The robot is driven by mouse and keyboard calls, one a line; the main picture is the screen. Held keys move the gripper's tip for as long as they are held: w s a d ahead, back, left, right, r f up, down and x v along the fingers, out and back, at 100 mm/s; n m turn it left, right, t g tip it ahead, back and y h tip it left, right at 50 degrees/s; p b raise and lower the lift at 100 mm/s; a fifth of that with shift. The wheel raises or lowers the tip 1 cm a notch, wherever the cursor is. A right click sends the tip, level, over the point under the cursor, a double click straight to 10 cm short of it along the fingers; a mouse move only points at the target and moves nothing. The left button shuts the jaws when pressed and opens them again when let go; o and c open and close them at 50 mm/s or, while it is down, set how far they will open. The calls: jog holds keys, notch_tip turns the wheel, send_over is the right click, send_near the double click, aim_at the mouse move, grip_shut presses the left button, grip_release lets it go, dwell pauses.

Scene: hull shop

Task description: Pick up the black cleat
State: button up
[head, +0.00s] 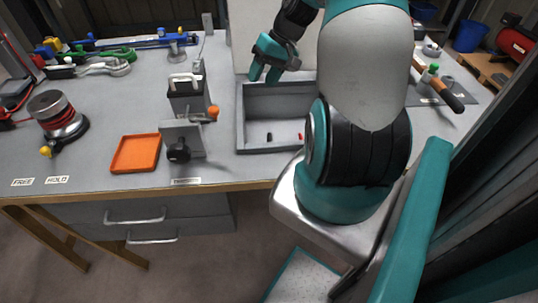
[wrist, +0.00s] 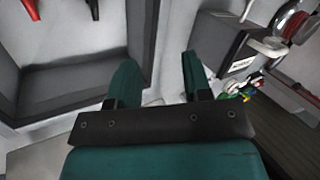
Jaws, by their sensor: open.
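A small black piece, which looks like the black cleat (head: 269,137), lies on the floor of the grey tray (head: 240,120) in the head view. In the wrist view the black cleat (wrist: 95,8) is cut off by the top edge. My gripper (head: 264,76) is open and empty above the tray's back left part, behind and above the cleat. In the wrist view my gripper (wrist: 160,78) has its two fingers apart with nothing between them, over the tray's edge.
A small red piece (head: 300,136) lies right of the cleat in the tray. Left of the tray stand a dark grey block with a handle (head: 190,98) and a clamp-like fixture (head: 180,148). An orange tray (head: 135,153) and a red spool (head: 60,118) are farther left.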

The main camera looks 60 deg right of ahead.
jog(key=s+d+f+m+t+b, duration=0.15)
jog(key=s+d+f+m, duration=0.25)
jog(key=s+d+f, duration=0.4)
send_over(270, 134)
jog(key=s+d, duration=0.2)
jog(key=d, duration=0.1)
jog(key=shift+h, duration=0.3)
jog(key=f, duration=0.9)
jog(key=shift+s+f+p, duration=0.2)
jog(key=shift+f+p, duration=0.1)
jog(key=shift+p, duration=0.05)
jog(key=shift+a+p+x, duration=0.1)
jog(key=shift+p+x, duration=0.1)
jog(key=shift+x, duration=1.35)
jog(key=shift+a+p+x, duration=0.15)
jog(key=shift+x, duration=1.4)
jog(key=shift+s+r, duration=0.1)
grip_shut()
